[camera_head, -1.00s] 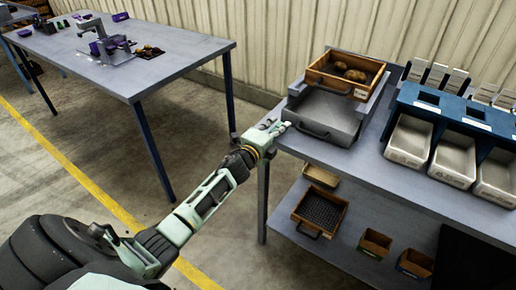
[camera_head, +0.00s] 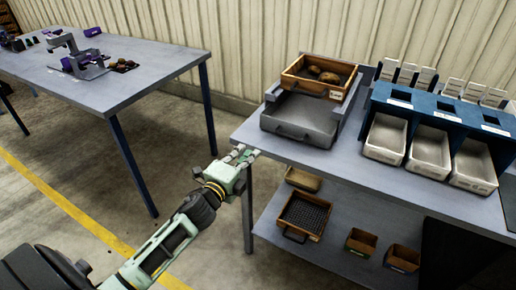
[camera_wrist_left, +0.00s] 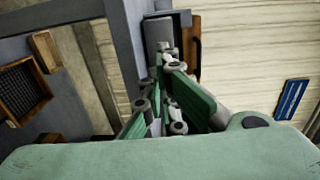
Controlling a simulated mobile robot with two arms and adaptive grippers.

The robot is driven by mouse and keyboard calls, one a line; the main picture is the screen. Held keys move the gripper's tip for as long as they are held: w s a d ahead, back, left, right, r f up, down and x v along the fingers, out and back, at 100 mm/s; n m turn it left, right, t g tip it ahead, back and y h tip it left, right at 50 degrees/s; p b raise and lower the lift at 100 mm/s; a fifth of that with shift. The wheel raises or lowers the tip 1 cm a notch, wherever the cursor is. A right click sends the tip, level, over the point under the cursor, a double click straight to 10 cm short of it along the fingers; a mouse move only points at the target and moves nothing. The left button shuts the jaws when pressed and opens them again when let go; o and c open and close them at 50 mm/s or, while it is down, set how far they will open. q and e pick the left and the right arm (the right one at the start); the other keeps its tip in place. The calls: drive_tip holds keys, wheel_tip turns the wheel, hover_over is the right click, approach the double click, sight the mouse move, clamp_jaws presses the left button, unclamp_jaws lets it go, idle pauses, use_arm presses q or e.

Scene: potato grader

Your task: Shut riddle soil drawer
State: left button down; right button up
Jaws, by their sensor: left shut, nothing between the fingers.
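The grey soil drawer (camera_head: 300,118), with a dark handle (camera_head: 292,133) on its front, sits on the left part of the right-hand bench. It sticks out toward the front from below the wooden riddle box (camera_head: 319,76), which holds several potatoes. My left gripper (camera_head: 246,153) is shut and empty at the bench's left front corner, to the left of the drawer and apart from it. Its closed fingers also show in the left wrist view (camera_wrist_left: 168,60), with a grey part and a wooden edge beyond them. My right gripper is not in view.
White bins (camera_head: 429,152) in a blue rack (camera_head: 437,112) stand on the bench right of the drawer. A mesh-bottomed wooden sieve (camera_head: 304,215) and small wooden boxes (camera_head: 361,242) sit on the lower shelf. Another table (camera_head: 130,75) stands at left, with open floor between.

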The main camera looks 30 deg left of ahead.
use_arm(q)
drive_tip(key=g, duration=0.1)
approach(284, 152)
drive_tip(key=s+r, duration=0.3)
drive_tip(key=s, duration=0.1)
drive_tip(key=w, duration=0.4)
drive_tip(key=w+p, duration=0.1)
drive_tip(key=w, duration=0.7)
drive_tip(key=shift+w+f+p, duration=0.25)
drive_tip(key=shift+f+p, duration=0.05)
drive_tip(key=shift+f, duration=0.05)
drive_tip(key=shift+w, duration=0.55)
